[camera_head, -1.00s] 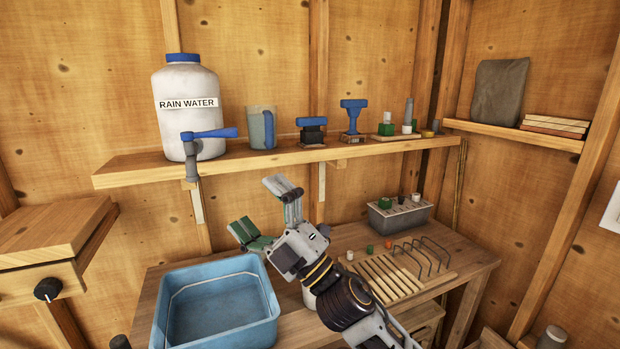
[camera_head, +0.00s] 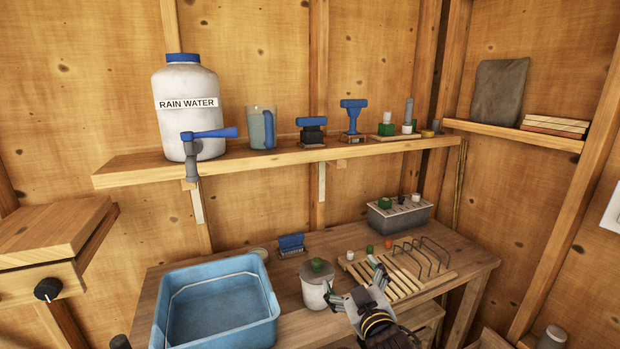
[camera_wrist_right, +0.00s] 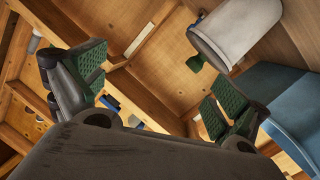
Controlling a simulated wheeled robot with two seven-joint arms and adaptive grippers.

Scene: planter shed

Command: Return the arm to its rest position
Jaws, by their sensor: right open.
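My right gripper (camera_head: 352,282) is at the front of the workbench in the head view, low over the slatted rack's left end. It is open and empty. In the right wrist view its two green-padded fingers (camera_wrist_right: 160,95) stand wide apart with nothing between them. A pale lidded jar (camera_head: 316,289) with a green knob stands on the bench just left of the gripper. The jar also shows in the right wrist view (camera_wrist_right: 240,30), beyond the fingers. I cannot tell whether a finger touches it. My left gripper is out of view.
A blue basin (camera_head: 270,325) stands left on the workbench (camera_head: 455,250). A slatted rack (camera_head: 410,288) with wire hoops and a grey box (camera_head: 400,218) are at the right. A blue-handled tool (camera_head: 291,243) lies behind the jar. A shelf (camera_head: 240,163) above holds a rain water container (camera_head: 190,125).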

